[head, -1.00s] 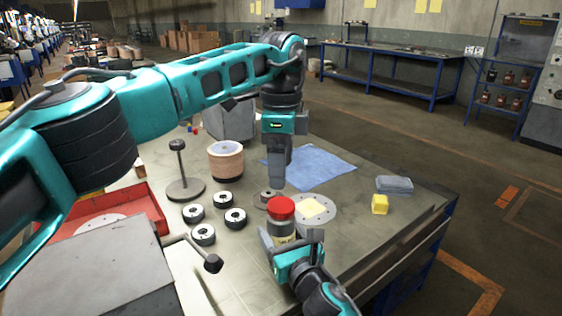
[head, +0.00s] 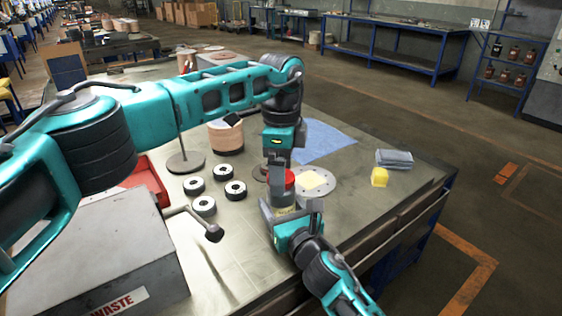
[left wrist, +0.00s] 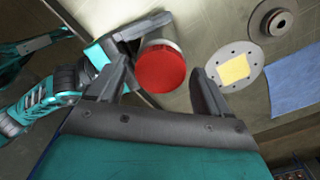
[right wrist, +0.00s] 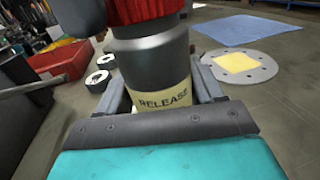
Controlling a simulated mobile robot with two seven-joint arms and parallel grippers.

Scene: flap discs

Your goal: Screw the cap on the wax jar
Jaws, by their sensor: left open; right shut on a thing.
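The wax jar (head: 284,211) is grey with a cream label reading RELEASE in the right wrist view (right wrist: 163,103). It stands upright near the table's front edge. My right gripper (head: 292,222) is shut on its body. The ribbed red cap (head: 290,178) sits on top of the jar; how tightly it is seated cannot be told. My left gripper (head: 279,182) is open and points down at the cap. In the left wrist view the cap (left wrist: 161,68) lies between the spread fingers, with a visible gap on the right finger's side.
A drilled disc (head: 318,184) with a yellow pad lies just behind the jar. Several black rings (head: 204,206) lie to the left. The table's right front is clear.

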